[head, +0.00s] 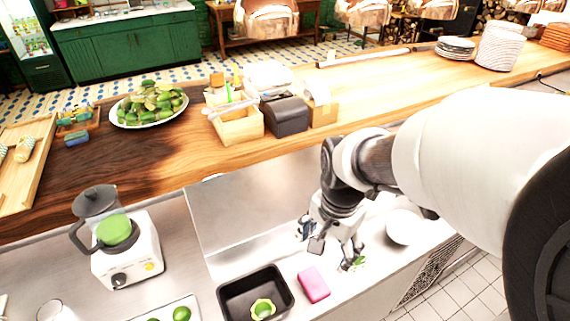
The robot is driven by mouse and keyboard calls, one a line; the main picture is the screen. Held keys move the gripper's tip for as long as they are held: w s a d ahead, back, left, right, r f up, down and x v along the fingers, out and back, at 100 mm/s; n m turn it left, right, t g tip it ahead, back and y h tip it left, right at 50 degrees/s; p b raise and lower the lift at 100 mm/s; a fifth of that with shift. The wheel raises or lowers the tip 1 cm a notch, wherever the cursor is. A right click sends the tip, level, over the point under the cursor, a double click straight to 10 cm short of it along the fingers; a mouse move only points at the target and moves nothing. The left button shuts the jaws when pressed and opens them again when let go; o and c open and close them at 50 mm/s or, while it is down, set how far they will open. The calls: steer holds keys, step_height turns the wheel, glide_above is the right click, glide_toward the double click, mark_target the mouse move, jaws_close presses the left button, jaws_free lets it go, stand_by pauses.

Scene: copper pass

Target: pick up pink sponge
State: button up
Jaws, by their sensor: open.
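The pink sponge (313,284) lies flat on the pale steel counter, just right of a black tray. My gripper (332,254) is above the counter, up and to the right of the sponge in the picture. Its fingers point down, are open and hold nothing that I can see. The sponge is fully visible and apart from the fingers. How high the fingertips are above the counter is hard to tell.
The black tray (233,302) holds a cut green piece (263,308). Green bits (358,263) lie beside my gripper, and a white bowl (405,227) stands to the right. A blender (127,252) stands left. A raised wooden counter (190,150) runs behind.

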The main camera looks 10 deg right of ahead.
steer(key=o, duration=0.5)
step_height(320, 180, down, 6)
steer(key=w+m+g, duration=0.1)
steer(key=w+m, duration=0.2)
steer(key=shift+a+m+p, duration=0.15)
steer(key=shift+m+p, duration=0.25)
steer(key=b, duration=0.3)
glide_above(314, 281)
step_height(314, 281, down, 10)
steer(key=shift+f, duration=0.25)
steer(key=shift+f+b, duration=0.85)
steer(key=shift+f, duration=2.45)
